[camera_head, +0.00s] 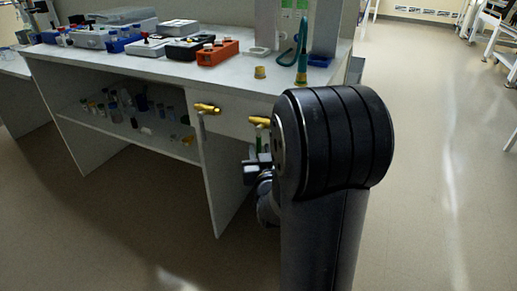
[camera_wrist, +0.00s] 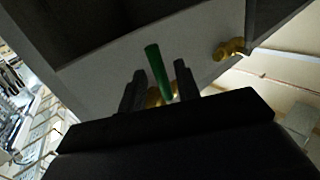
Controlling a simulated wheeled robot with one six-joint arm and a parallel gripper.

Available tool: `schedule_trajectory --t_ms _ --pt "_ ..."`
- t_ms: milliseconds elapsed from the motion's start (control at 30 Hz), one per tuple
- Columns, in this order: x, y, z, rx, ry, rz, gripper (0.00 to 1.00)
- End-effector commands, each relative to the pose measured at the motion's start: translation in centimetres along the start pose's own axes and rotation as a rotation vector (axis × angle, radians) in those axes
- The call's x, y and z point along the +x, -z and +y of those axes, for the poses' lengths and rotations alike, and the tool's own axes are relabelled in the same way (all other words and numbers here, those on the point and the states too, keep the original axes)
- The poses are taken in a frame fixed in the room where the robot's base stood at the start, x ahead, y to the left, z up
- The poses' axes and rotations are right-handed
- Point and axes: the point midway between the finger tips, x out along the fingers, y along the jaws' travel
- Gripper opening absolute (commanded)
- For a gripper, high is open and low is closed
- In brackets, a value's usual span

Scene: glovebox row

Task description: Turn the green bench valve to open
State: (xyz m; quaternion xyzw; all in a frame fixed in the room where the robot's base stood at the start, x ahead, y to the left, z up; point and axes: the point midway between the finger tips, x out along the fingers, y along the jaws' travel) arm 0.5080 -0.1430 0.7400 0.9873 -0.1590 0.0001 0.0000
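The green bench valve has a brass body (camera_head: 258,120) on the front panel of the bench, and a green lever (camera_head: 259,136) that hangs down from it, partly hidden by my arm. In the wrist view the green lever (camera_wrist: 157,72) shows between the fingers of my gripper (camera_wrist: 160,80), with brass of the valve (camera_wrist: 154,97) behind them. My gripper is open, one finger on each side of the lever with gaps visible. Whether either finger touches it cannot be told. In the head view my gripper (camera_head: 255,166) is below the valve.
A second brass valve (camera_head: 207,107) with a pale lever sits to the left on the same bench (camera_head: 245,88); it also shows in the wrist view (camera_wrist: 230,48). Racks and boxes stand on the benchtop, with bottles on the shelf (camera_head: 165,138) below.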

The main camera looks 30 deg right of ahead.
Motion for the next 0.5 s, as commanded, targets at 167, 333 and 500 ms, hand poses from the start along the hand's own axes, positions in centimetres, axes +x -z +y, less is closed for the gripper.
schedule_trajectory --t_ms 167,333,500 --pt "1.8 -0.1 0.0 0.0 0.0 0.0 0.31" --pt "2.2 0.0 0.0 0.0 0.0 0.0 0.31" --pt "2.2 0.0 0.0 0.0 0.0 0.0 0.31"
